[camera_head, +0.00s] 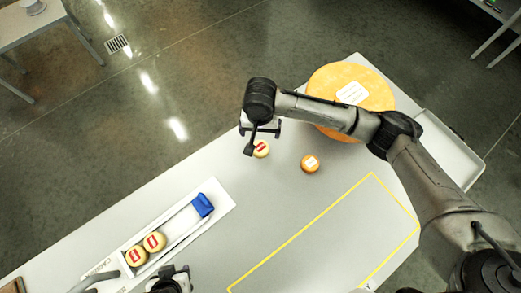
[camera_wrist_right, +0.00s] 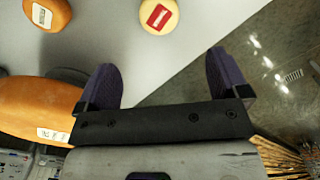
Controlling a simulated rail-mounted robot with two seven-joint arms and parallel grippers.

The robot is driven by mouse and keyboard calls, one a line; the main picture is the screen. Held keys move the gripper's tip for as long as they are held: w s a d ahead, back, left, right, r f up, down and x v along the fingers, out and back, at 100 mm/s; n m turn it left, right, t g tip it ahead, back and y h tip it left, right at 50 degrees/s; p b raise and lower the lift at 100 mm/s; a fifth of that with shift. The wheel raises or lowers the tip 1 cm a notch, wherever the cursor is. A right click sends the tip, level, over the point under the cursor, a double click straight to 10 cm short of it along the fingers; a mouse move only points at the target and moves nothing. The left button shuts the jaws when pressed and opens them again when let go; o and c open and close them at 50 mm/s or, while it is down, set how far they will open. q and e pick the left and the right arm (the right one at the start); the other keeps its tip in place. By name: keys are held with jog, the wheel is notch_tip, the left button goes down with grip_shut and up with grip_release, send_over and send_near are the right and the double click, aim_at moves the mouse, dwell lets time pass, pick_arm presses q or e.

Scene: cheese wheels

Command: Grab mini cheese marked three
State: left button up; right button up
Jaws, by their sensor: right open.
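A pale mini cheese with a red label (camera_head: 262,151) stands on the table just below my right gripper (camera_head: 263,138). An orange mini cheese with a white label (camera_head: 310,163) stands to its right. Two more pale, red-labelled mini cheeses (camera_head: 135,257) (camera_head: 155,241) are on the white board at lower left. The numbers on the labels are too small to read. In the right wrist view, my right gripper (camera_wrist_right: 160,68) is open and empty, with the pale cheese (camera_wrist_right: 158,23) beyond the fingertips and the orange one (camera_wrist_right: 38,20) to the left. My left gripper (camera_head: 172,281) shows partly at the bottom edge.
A large orange cheese wheel (camera_head: 379,93) with a white label lies behind my right forearm. A white tray (camera_head: 452,155) is at the table's right end. A yellow outline (camera_head: 300,238) marks an empty table area.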

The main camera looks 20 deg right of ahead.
aim_at(260, 147)
notch_tip(260, 147, down, 13)
jog(key=shift+b, duration=0.65)
jog(key=shift+s, duration=0.1)
jog(key=c, duration=1)
